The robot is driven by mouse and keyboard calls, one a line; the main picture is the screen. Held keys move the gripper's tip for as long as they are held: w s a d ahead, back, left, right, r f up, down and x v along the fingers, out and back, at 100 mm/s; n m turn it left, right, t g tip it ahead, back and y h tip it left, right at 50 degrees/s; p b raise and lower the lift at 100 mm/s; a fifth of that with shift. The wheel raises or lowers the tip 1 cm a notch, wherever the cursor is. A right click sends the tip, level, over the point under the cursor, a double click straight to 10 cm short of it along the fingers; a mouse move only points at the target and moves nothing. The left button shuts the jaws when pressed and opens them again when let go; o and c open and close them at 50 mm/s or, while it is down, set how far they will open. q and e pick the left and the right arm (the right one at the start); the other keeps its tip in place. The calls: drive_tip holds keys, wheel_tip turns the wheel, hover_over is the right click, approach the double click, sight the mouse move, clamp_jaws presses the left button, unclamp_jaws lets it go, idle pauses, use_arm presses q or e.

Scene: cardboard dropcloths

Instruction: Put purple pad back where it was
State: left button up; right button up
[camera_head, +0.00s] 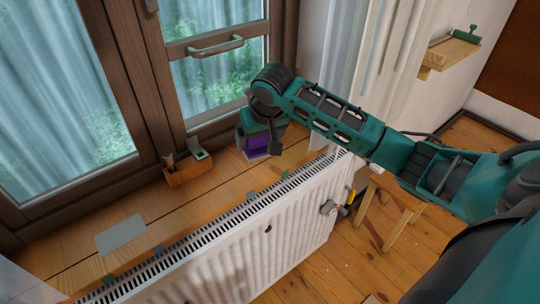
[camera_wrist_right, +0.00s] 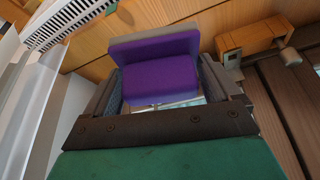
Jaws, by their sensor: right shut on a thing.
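The purple pad (camera_head: 257,146) is a small block with a grey layer along one side. It also shows in the right wrist view (camera_wrist_right: 160,78), between the two fingers. My right gripper (camera_head: 262,135) is shut on it, over the far right end of the wooden windowsill, close to the window frame. In the right wrist view, a finger presses each side of the pad. I cannot tell whether the pad's underside touches the sill. My left gripper is not in view.
A small wooden holder (camera_head: 190,172) stands on the windowsill (camera_head: 165,210), left of the gripper. A flat grey sheet (camera_head: 121,235) lies further left. A white radiator (camera_head: 250,255) runs along the sill's front edge. A window handle (camera_head: 215,46) juts out above.

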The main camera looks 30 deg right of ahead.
drive_tip(key=w+d+r+m+p, duration=0.1)
drive_tip(key=w+d+r, duration=0.45)
drive_tip(key=r, duration=0.35)
drive_tip(key=shift+h, duration=0.3)
drive_tip(key=f, duration=0.5)
drive_tip(key=f+b, duration=0.1)
drive_tip(key=f, duration=0.8)
drive_tip(key=shift+s+d+f, duration=0.2)
drive_tip(key=shift+s+f, duration=0.05)
drive_tip(key=shift+f, duration=0.05)
wheel_tip(320, 180, down, 5)
drive_tip(key=shift+r+b, duration=0.1)
drive_tip(key=shift+b, duration=0.4)
drive_tip(key=o, duration=0.7)
drive_tip(key=shift+c, duration=0.2)
